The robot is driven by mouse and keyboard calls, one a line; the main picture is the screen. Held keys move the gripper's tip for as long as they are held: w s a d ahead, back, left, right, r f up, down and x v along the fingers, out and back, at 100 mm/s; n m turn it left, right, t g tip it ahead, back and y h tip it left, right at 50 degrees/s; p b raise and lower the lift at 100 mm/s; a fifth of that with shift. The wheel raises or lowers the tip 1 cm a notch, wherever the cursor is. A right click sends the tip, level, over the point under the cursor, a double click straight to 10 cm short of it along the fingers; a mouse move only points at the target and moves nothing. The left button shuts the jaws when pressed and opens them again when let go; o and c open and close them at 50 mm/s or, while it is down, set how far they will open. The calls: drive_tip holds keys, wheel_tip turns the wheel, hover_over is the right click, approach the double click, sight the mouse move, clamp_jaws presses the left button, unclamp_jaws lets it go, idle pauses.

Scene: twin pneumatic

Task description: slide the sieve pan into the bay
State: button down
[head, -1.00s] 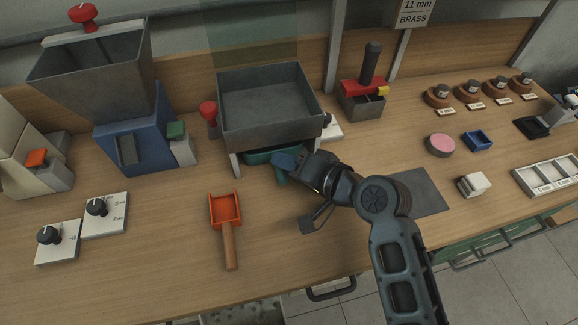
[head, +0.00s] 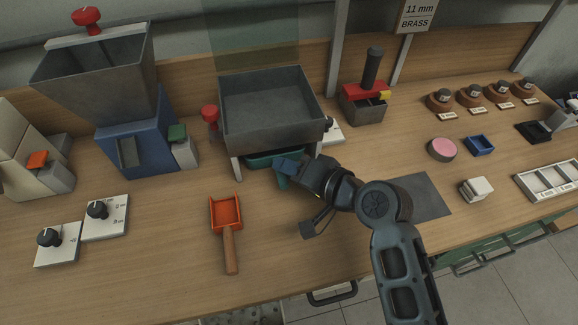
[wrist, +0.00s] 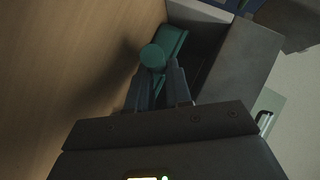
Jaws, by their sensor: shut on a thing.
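The sieve pan (head: 262,160) is a teal tray under the raised grey metal box on legs (head: 238,136). Much of it sits in the bay below that box, whose inside is mostly hidden. My gripper (head: 285,172) is at the front of the bay, shut on the pan's teal handle. In the wrist view, the round teal handle (wrist: 153,57) is between my fingers (wrist: 158,82), with a strip of the pan (wrist: 171,42) behind it beside the dark wall. How deep the pan sits cannot be told.
An orange scoop (head: 226,212) lies on the bench in front of the box. A red knob (head: 210,113) stands at its left and a red-topped press (head: 364,88) at its right. A dark grey mat (head: 424,195) lies right of my arm. The bench front is mostly clear.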

drive_tip(key=c, duration=1)
unclamp_jaws()
drive_tip(key=shift+o, duration=0.2)
drive_tip(key=shift+b+v, duration=0.55)
drive_tip(key=shift+v, duration=3.4)
